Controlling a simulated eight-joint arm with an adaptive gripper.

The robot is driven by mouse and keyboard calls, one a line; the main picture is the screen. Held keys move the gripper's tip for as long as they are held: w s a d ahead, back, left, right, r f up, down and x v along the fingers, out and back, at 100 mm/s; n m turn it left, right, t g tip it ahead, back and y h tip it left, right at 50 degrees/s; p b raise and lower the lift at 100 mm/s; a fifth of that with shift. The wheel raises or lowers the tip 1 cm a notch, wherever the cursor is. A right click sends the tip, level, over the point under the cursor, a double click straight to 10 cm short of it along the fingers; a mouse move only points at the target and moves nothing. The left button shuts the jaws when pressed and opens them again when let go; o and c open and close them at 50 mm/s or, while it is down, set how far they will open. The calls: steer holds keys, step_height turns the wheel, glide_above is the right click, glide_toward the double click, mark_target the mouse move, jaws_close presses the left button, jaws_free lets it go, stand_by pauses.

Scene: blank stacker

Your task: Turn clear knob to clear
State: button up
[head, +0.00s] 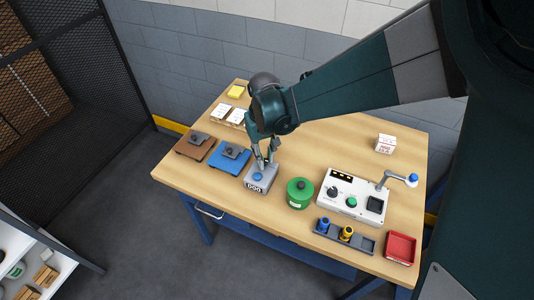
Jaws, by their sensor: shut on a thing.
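A small grey box (262,184) with a counter face reading "000" stands near the front middle of the table. A blue knob (258,176) shows on its top. My gripper (265,165) points down over this box, and its fingers are closed at the blue knob. The fingers partly cover the top of the box. Any label naming the knob's positions is too small to read. A white panel (340,210) to the right carries a black knob (332,191) and a green button (352,202), both apart from my gripper.
A green canister (299,194) stands right of the box, a blue plate (230,158) and a brown plate (195,146) left. A dark tray (363,246) with blue and yellow pieces and a red tray (400,249) lie at front right. The back middle is clear.

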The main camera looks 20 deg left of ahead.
mark_target(265, 160)
steer(key=o, duration=0.6)
steer(key=shift+r, duration=0.15)
steer(key=shift+r, duration=5.85)
steer(key=shift+d, duration=0.1)
